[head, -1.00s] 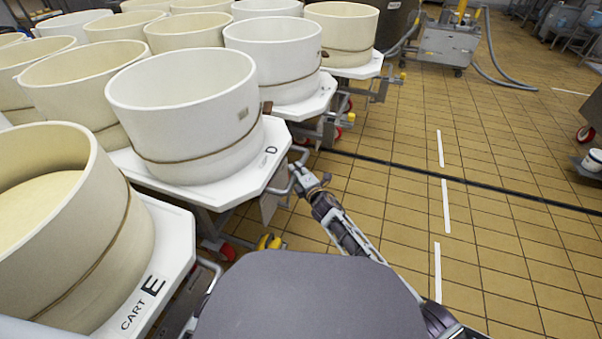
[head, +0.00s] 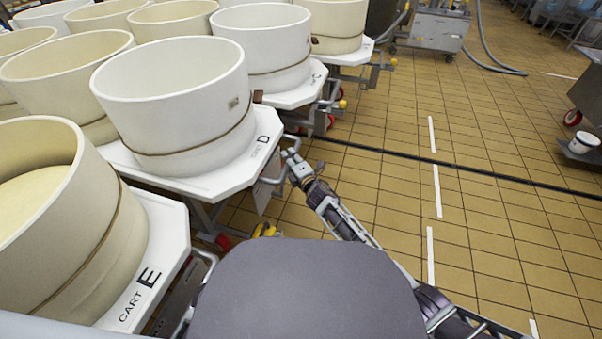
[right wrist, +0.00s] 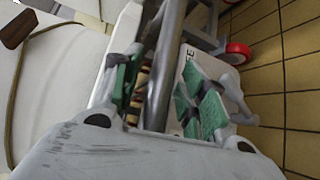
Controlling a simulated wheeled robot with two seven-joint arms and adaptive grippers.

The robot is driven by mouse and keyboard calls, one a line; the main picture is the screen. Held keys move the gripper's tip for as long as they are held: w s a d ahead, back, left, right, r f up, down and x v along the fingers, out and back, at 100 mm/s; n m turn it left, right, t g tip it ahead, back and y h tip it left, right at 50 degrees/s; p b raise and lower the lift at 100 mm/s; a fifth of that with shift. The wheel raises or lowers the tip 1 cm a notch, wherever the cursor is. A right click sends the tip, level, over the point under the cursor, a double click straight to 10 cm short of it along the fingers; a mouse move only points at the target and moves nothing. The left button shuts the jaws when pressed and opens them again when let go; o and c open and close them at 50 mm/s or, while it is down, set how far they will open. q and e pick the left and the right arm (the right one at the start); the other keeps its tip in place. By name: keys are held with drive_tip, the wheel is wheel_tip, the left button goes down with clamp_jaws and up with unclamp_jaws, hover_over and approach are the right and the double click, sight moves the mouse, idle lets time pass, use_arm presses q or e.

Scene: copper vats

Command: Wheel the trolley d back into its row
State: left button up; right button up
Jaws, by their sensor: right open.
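Trolley D (head: 232,172) is a white octagonal top marked D, bearing a large cream vat (head: 175,105) with a brown band. It stands between trolley E (head: 152,270) and trolley C (head: 300,92). My right gripper (head: 291,157) is at the aisle side of trolley D, by its metal handle. In the right wrist view, my right gripper (right wrist: 163,88) is open, its green-padded fingers on either side of a grey metal bar (right wrist: 167,65). Whether the pads touch the bar cannot be told. My left gripper is not in view.
More vats on trolleys stand in rows at the left and back. The tiled aisle (head: 375,205) to the right is clear, with a dark floor channel and white dashes.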

drive_tip(key=v, duration=1.1)
drive_tip(key=shift+s+d, duration=0.15)
drive_tip(key=shift+s, duration=0.2)
idle(0.3)
drive_tip(key=shift+f, duration=0.1)
idle(0.5)
